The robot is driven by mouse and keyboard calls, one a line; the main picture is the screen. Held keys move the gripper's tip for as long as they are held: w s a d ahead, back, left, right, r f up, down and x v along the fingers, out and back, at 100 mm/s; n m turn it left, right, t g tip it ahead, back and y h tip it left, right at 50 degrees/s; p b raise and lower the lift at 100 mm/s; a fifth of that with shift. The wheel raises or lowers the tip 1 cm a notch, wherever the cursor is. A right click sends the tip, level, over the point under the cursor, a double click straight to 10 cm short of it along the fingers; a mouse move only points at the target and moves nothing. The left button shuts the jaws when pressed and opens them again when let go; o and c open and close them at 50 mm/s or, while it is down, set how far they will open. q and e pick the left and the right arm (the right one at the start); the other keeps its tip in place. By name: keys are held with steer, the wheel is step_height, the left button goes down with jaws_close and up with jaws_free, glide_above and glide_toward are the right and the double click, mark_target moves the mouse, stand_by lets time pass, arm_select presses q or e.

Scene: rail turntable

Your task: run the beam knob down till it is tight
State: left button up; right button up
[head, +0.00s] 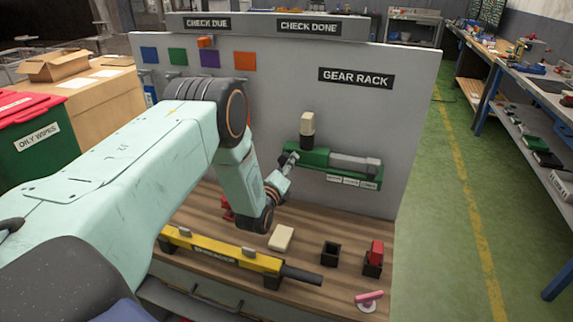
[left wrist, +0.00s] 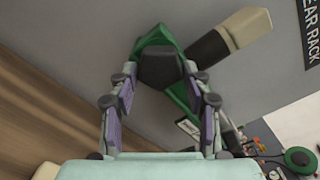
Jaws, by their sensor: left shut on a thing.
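A green beam (head: 318,158) is mounted on the grey panel under the GEAR RACK sign, with a grey cylinder along its right part. My left gripper (head: 287,161) is at the beam's left end. In the left wrist view, my left gripper (left wrist: 160,88) has its two fingers closed around a dark knob (left wrist: 160,64), in front of the green body (left wrist: 155,38). The knob is hidden behind my gripper in the head view, so I cannot tell how tight it sits. A cream-topped handle (head: 307,123) with a dark base stands up from the beam. My right gripper is out of view.
Below, a wooden bench top (head: 215,205) carries a yellow bar (head: 215,248) with a dark rod end, a cream block (head: 281,238), dark holders, a red piece (head: 376,252) and a pink item (head: 369,297). Green floor (head: 450,220) lies open to the right.

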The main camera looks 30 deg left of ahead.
arm_select(q)
steer(key=shift+w+a+r, duration=0.15)
steer(key=shift+w+r, duration=0.05)
steer(key=shift+r, duration=0.2)
steer(key=o, duration=1.1)
steer(key=shift+f, duration=0.25)
steer(key=shift+s, duration=0.1)
steer(key=v, duration=1.2)
steer(key=shift+f, duration=0.1)
